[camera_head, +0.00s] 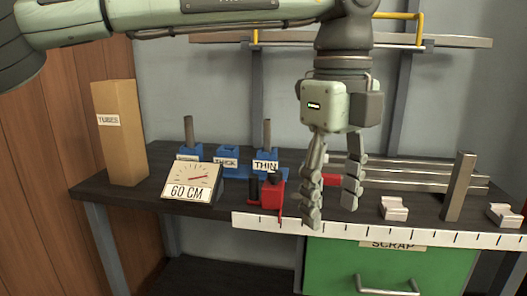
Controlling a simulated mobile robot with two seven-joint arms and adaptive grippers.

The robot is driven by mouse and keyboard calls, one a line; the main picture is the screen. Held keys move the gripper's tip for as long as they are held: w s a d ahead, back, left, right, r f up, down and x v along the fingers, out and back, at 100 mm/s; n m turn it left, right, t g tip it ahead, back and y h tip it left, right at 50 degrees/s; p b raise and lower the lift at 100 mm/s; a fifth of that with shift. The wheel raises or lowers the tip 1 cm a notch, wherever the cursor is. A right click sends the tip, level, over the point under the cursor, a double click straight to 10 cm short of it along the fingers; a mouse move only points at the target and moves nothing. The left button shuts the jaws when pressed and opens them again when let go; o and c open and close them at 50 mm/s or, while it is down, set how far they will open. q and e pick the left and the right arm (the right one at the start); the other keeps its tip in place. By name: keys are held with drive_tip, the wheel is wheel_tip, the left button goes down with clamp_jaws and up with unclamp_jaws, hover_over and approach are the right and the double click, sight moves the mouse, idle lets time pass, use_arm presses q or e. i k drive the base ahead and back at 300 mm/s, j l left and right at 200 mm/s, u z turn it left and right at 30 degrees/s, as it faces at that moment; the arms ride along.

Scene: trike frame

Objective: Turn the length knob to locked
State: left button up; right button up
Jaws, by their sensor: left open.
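A red block (271,194) with a small black knob (275,178) on top stands at the back edge of the white ruler strip (375,232) along the bench front. I take this to be the length knob; it is too small to tell its lock setting. My left gripper (331,212) hangs fingers down just right of the red block, open and apart from it. Its fingers partly hide another red piece (331,180) and part of the ruler. A dial sign (192,182) reading 60 CM stands left of the red block. My right gripper is out of view.
Blue holders labelled THICK (226,160) and THIN (265,163) stand behind. A cardboard TUBES box (119,135) is at the left. Metal tubes (420,178), pale clamp blocks (393,208) and an upright bar (459,187) are at the right. A green SCRAP drawer (390,265) is below.

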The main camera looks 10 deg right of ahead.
sight(275, 176)
drive_tip(key=i+j, duration=0.1)
drive_tip(key=i, duration=0.85)
drive_tip(key=j, duration=0.05)
